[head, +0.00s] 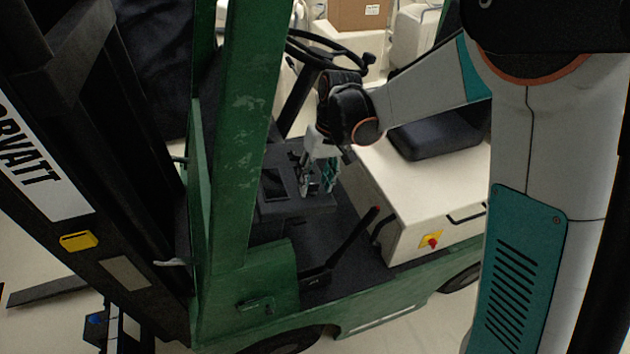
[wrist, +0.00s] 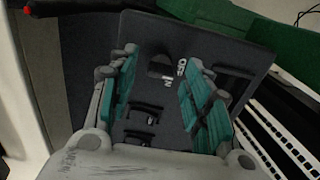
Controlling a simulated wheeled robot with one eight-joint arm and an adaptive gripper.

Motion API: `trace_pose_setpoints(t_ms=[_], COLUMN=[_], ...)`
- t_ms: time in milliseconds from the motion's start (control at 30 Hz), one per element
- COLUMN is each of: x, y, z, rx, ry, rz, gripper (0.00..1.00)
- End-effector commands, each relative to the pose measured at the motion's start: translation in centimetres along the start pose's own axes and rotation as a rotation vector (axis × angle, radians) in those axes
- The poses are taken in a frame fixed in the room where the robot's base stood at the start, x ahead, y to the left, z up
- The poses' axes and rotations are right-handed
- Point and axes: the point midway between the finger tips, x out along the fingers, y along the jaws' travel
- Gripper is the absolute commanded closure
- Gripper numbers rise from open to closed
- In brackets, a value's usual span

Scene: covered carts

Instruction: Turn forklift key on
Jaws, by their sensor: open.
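The forklift key (wrist: 161,66) is a small dark piece on the dark dashboard panel, beside white lettering that seems to read OFF and IN. In the wrist view it lies between and beyond the fingers of my gripper (wrist: 158,88), which are spread apart and hold nothing. I cannot tell which setting the key is at, nor whether a finger touches it. In the head view my gripper (head: 318,178) points down at the dark console (head: 290,203) of the green forklift (head: 250,270); the key is not distinguishable there.
The steering wheel (head: 330,48) is just above and behind my gripper. A green mast post (head: 240,140) stands to the left. A black lever (head: 355,235) and the cream seat box (head: 425,205) with a red knob (head: 433,242) are to the right. Two dark switches (wrist: 140,125) sit below the key.

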Motion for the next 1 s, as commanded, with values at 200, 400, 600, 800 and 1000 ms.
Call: trace_pose_setpoints(t_ms=[200, 400, 600, 800, 1000], x=[0.73, 0.72, 0.70, 0.71, 0.77], y=[0.00, 0.00, 0.00, 0.00, 0.02], z=[0.04, 0.03, 0.03, 0.02, 0.02], rx=[0.000, 0.000, 0.000, 0.004, 0.047], ry=[0.000, 0.000, 0.000, 0.000, 0.000], rz=[0.000, 0.000, 0.000, 0.000, 0.000], gripper=[0.55, 0.57, 0.99, 0.99, 0.99])
